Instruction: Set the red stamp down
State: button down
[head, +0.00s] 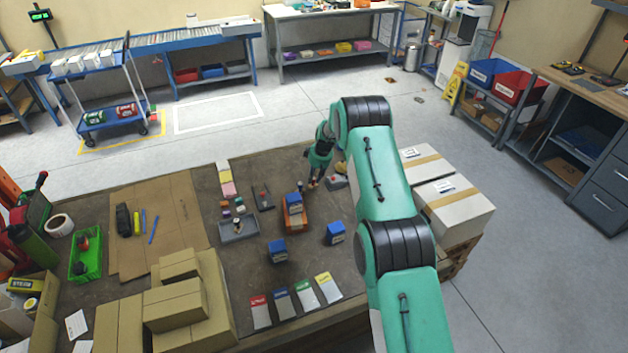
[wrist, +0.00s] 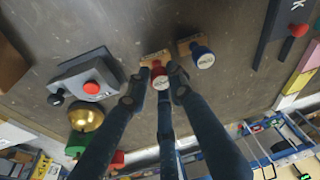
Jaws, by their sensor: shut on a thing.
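The red stamp (wrist: 159,82) has a red round handle with a pale label on top and a light wooden base (wrist: 154,58). My gripper (wrist: 154,88) is shut on it, with the dark fingers on either side of the handle. In the head view my gripper (head: 314,184) is low over the far part of the table, and the stamp is too small there to make out clearly. I cannot tell whether its base touches the tabletop. A blue stamp (wrist: 202,55) stands just right of it in the wrist view.
A grey box with a red button (wrist: 92,88) and a brass bell (wrist: 86,116) are left in the wrist view. A dark bar with a red knob (wrist: 299,29) lies right.

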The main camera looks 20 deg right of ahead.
jog(key=shift+f, duration=0.5)
jog(key=shift+f, duration=0.2)
jog(key=c, duration=1.5)
grip_release()
jog(key=shift+r, duration=0.2)
jog(key=v, duration=1.2)
